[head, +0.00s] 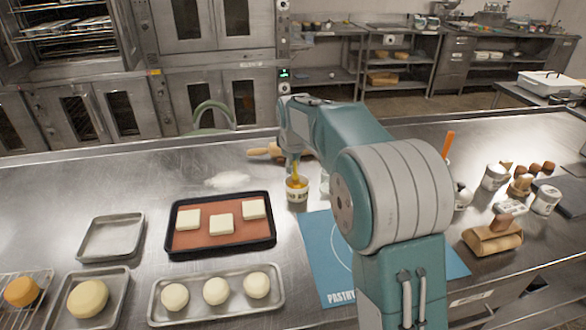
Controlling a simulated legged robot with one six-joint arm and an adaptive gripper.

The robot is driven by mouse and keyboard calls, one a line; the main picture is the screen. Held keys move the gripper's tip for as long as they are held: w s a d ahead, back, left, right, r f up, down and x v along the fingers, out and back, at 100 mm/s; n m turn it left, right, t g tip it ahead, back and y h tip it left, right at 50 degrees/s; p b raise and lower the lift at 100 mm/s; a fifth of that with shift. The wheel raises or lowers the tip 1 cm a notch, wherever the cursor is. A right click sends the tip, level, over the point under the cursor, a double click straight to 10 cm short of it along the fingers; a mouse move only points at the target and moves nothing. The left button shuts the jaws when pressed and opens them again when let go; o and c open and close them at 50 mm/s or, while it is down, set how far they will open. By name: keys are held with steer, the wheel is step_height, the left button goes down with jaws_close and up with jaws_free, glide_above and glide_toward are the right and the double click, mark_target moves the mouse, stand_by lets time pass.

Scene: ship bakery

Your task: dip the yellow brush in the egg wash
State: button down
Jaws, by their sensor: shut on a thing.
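The yellow brush (295,171) is upright below the end of my arm, beyond the black tray. My gripper (293,160) is shut on the brush, pointing down, partly hidden by the arm links. A small labelled cup (297,189) stands on the steel counter right under the brush. The brush's lower end appears at or inside the cup's mouth, and its bristles are not visible. The yellow-orange at the cup's rim may be the egg wash or part of the brush; I cannot tell which.
A black tray (268,241) with pastry squares is left of the cup. A blue pastry mat (318,262) lies to the right, partly behind my arm. A rolling pin (262,151) lies behind. Steel trays with dough rounds are in front. Jars stand at right.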

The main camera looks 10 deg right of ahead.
steer(key=shift+a+r, duration=0.1)
steer(key=shift+r, duration=4.15)
steer(key=shift+r, duration=1.9)
